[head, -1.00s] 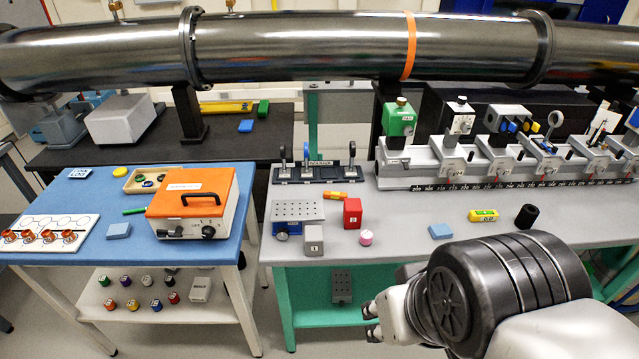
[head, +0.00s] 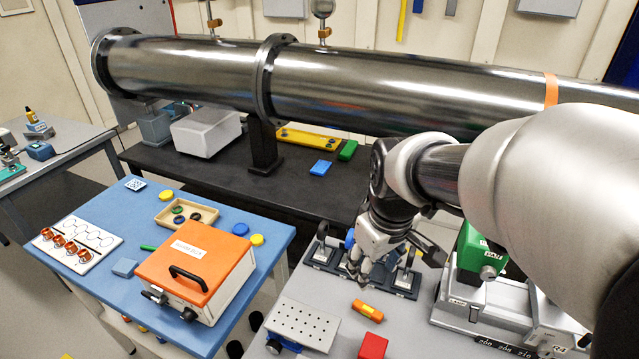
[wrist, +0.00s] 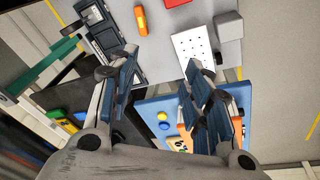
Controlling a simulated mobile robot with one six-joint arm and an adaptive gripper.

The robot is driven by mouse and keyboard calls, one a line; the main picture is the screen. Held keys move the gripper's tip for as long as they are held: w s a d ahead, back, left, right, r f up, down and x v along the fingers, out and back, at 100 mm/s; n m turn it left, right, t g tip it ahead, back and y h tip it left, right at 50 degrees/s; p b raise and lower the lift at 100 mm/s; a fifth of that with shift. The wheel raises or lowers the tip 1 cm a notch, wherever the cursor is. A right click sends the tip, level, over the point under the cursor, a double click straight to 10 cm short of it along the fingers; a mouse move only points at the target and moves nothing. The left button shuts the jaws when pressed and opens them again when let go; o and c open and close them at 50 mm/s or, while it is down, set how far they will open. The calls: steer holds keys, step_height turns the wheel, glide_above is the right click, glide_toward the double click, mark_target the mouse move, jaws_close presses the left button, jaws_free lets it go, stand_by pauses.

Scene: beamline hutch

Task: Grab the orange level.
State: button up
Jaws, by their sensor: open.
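The orange level (head: 367,310) is a small orange bar lying flat on the grey bench top. In the wrist view the level (wrist: 141,20) shows near the top, beyond the left finger. My gripper (head: 366,268) is over the bench, behind the level in the head view and partly in front of the dark lens-holder rack (head: 325,256). In the wrist view my gripper (wrist: 158,58) has its fingers spread wide with nothing between them. It is apart from the level.
A white perforated plate (head: 302,323) and a red block (head: 373,346) sit close to the level. A green-topped instrument (head: 478,250) stands to the right. The large steel pipe (head: 380,85) runs behind. A blue table with an orange-lidded box (head: 195,255) is to the left.

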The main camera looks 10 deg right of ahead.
steer(key=w+d+f+n+g+p, duration=0.1)
steer(key=w+d+f+n, duration=0.15)
steer(key=w+f, duration=0.45)
steer(key=n+g+b, duration=0.1)
steer(key=n+b, duration=0.1)
glide_above(368, 309)
step_height(368, 309, down, 20)
steer(key=shift+w+d, duration=0.15)
steer(key=shift+s+f+b, duration=0.2)
steer(key=shift+f+b, duration=0.55)
steer(key=shift+f, duration=2.2)
steer(key=shift+r, duration=0.1)
jaws_close()
